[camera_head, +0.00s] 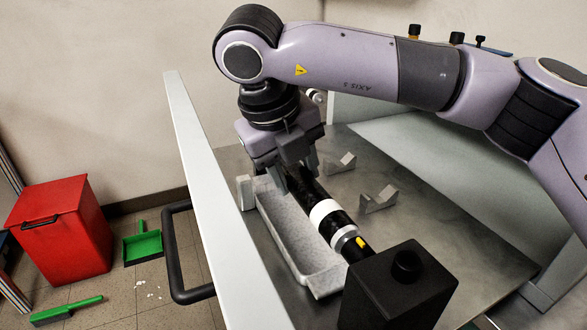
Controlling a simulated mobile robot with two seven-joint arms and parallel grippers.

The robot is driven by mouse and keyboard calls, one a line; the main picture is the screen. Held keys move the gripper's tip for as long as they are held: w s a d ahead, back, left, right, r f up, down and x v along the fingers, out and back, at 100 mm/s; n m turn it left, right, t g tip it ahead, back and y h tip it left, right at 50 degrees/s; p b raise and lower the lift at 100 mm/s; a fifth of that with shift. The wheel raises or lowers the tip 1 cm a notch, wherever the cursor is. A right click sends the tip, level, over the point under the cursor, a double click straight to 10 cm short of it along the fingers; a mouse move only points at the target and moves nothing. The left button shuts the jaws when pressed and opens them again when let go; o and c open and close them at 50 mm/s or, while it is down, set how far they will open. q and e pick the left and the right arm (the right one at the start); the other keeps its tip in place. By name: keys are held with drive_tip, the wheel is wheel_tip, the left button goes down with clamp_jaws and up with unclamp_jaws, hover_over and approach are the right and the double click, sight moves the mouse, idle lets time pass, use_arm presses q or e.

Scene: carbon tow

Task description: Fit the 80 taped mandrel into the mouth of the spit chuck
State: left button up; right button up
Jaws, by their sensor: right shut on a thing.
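The taped mandrel (308,189) is a black rod with a white band, slanting down to the right over the metal bench. My right gripper (292,180) points down and is shut on its upper part. The spit chuck (347,241) appears to be the grey collar with a yellow mark, on a dark shaft from the black box (397,292) at the bottom. The white band lies close to the collar. I cannot tell whether the mandrel's end is inside the mouth or only in front of it. My left gripper is not in view.
A speckled grey tray (279,238) lies below the mandrel. Two metal V-shaped rests (378,202) stand to the right on the bench (420,240). A pale wall panel (215,190) edges the left. A red bin (63,230) and green dustpan (143,246) are on the floor.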

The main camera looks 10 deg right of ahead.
drive_tip(key=o, duration=1.3)
drive_tip(key=shift+s, duration=0.1)
drive_tip(key=shift+o, duration=0.2)
drive_tip(key=v, duration=0.7)
drive_tip(key=shift+p, duration=0.4)
drive_tip(key=shift+r, duration=0.1)
